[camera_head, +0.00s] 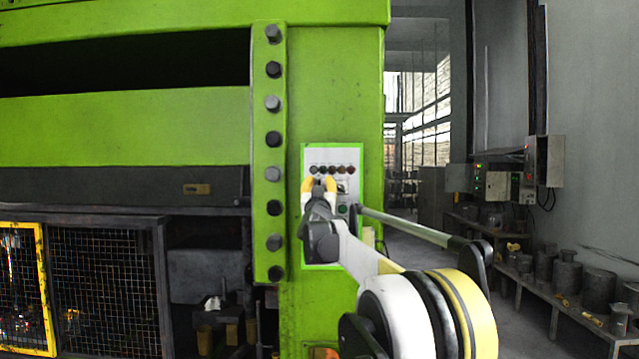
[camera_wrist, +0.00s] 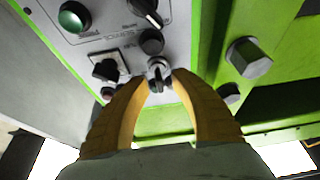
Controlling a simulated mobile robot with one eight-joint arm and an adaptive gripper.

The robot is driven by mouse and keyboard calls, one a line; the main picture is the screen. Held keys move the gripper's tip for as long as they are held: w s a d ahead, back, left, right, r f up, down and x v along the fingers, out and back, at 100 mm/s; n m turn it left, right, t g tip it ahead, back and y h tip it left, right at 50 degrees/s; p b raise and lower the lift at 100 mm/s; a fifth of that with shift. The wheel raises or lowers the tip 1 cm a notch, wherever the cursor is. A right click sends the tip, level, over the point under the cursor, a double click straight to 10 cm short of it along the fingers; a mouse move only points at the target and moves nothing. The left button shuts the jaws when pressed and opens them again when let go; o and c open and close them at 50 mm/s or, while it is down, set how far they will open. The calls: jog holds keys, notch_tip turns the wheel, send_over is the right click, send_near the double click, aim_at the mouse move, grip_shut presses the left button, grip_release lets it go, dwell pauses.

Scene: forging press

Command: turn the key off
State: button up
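The key switch (camera_wrist: 158,71) has a silver ring and a dark piece at its centre. It sits on the grey control panel (camera_wrist: 105,28), seen close up in the wrist view. My gripper (camera_wrist: 160,78) has two yellow fingers, parted, with their tips on either side of the key switch. I cannot tell whether the tips touch it. In the head view my gripper (camera_head: 319,184) is in front of the panel (camera_head: 348,155) on the green press, and hides the key switch there.
Near the key are a dark selector knob (camera_wrist: 105,68), a black button (camera_wrist: 151,41) and a green button (camera_wrist: 74,17). A large bolt head (camera_wrist: 248,57) stands out right of the panel.

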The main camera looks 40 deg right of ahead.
jog(key=v, duration=1.1)
jog(key=shift+s+a+f, duration=0.15)
jog(key=shift+s+f, duration=0.05)
jog(key=shift+s, duration=0.05)
jog(key=shift+f, duration=0.1)
jog(key=s+a+f+n+g+y+b, duration=0.1)
jog(key=s+a+f+n+y+b, duration=0.2)
jog(key=a+f+b, duration=0.65)
jog(key=s+a+f+n+y+b, duration=0.1)
jog(key=s+a+f+y+b, duration=0.35)
jog(key=f, duration=0.85)
jog(key=s+a+f+n+g+y+b, duration=0.15)
jog(key=a+f+y+b, duration=0.35)
jog(key=a+f, duration=0.5)
jog(key=s+a+f+g+b, duration=0.2)
jog(key=s+f+b, duration=0.4)
jog(key=f, duration=0.8)
jog(key=s+a+f+n+g+b, duration=0.1)
jog(key=s+a+f+g+b, duration=0.2)
jog(key=s+f+b, duration=0.3)
jog(key=s+a+f+g+b, duration=0.3)
jog(key=s+f+b, duration=0.3)
jog(key=s+f, duration=0.8)
notch_tip(320, 180, down, 9)
jog(key=shift+s+a+n+y+b, duration=0.15)
jog(key=shift+s+n+y+b, duration=0.1)
jog(key=shift+n+y+b, duration=0.15)
